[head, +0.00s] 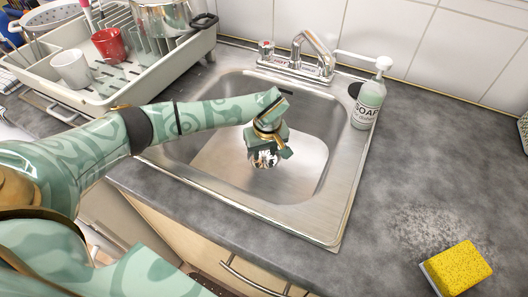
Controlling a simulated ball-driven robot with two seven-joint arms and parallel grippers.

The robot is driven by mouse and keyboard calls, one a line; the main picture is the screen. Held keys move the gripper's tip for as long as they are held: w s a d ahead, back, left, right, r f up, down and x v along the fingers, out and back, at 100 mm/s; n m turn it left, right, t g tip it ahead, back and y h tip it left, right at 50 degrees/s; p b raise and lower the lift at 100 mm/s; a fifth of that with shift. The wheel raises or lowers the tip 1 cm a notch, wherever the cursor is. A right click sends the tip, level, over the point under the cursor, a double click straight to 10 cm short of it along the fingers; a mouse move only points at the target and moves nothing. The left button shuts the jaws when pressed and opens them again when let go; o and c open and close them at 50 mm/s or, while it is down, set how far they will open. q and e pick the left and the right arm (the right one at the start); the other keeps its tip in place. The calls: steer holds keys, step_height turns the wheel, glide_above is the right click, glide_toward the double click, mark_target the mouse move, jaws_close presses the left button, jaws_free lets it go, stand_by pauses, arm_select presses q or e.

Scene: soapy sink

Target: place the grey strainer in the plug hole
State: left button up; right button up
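My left gripper (265,157) points down into the steel sink (215,165), over the middle of the basin. A small shiny patch (264,160) shows between and below its fingers. I cannot tell whether this is the plug hole, the strainer or both. The fingers are seen mostly from above, so I cannot tell whether they are open or shut on something. I cannot make out the grey strainer for certain anywhere else. My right gripper is not in view.
A chrome tap (305,58) stands behind the basin. A soap bottle (369,97) stands at its right, near a dark round thing (354,89). A dish rack (135,82) holds a red mug (108,45) and a white mug (72,69). A yellow sponge (458,268) lies front right.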

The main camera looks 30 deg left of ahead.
mark_target(266, 164)
arm_select(q)
step_height(266, 164, up, 11)
steer(key=s+d+p, duration=0.1)
steer(key=p, duration=0.2)
steer(key=shift+p, duration=0.3)
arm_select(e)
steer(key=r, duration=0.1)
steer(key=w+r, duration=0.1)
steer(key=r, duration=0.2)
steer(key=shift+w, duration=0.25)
